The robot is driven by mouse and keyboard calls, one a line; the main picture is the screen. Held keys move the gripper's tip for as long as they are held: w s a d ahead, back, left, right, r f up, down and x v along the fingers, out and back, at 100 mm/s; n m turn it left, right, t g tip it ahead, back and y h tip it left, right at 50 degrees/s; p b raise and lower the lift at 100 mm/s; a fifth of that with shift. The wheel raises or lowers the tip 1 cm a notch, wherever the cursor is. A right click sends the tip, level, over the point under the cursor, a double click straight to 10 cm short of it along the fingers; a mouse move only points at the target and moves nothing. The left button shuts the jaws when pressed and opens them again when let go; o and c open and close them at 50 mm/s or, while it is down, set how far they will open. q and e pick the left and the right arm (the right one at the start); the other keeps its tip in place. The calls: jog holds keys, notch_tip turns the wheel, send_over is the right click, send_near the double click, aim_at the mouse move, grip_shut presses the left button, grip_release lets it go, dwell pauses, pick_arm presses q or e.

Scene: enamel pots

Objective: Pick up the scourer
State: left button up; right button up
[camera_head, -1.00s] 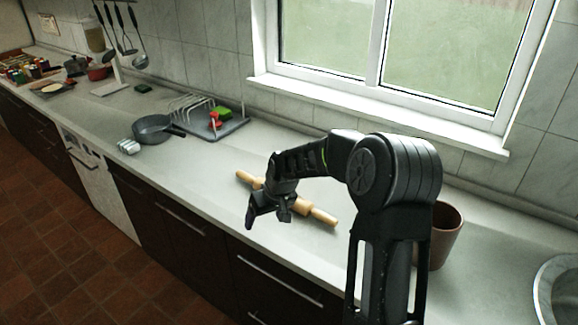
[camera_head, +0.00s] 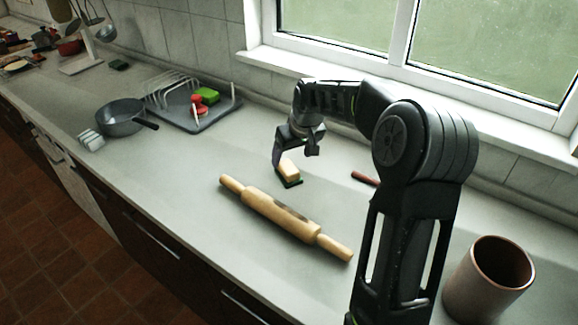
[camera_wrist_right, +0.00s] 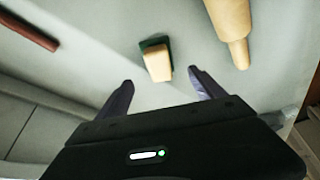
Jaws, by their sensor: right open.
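The scourer, a tan block with a dark green layer (camera_head: 289,173), lies on the worktop behind the rolling pin. My right gripper (camera_head: 294,158) is open and empty just above it in the head view. In the right wrist view the scourer (camera_wrist_right: 157,63) shows between the two spread fingertips (camera_wrist_right: 161,76), a little beyond them, with a clear gap on each side. I cannot tell the exact height left between fingers and scourer. My left gripper is not in view.
A wooden rolling pin (camera_head: 280,216) lies in front of the scourer. A dark red stick-like thing (camera_head: 365,178) lies to its right. A brown cup (camera_head: 489,283) stands at the right. A grey pan (camera_head: 121,118) and dish rack (camera_head: 205,119) are at the left.

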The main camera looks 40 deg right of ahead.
aim_at(289, 167)
jog(key=shift+s+a+r, duration=0.15)
jog(key=shift+s, duration=0.05)
jog(key=shift+b+x, duration=0.5)
jog(key=shift+x, duration=0.55)
jog(key=shift+w+f, duration=0.2)
jog(key=shift+f, duration=0.15)
jog(key=b+x, duration=0.2)
jog(key=x, duration=0.2)
jog(key=shift+f, duration=0.25)
jog(key=shift+w+d+f, duration=0.2)
jog(key=shift+d+f, duration=0.05)
jog(key=shift+f, duration=0.1)
jog(key=shift+r, duration=0.1)
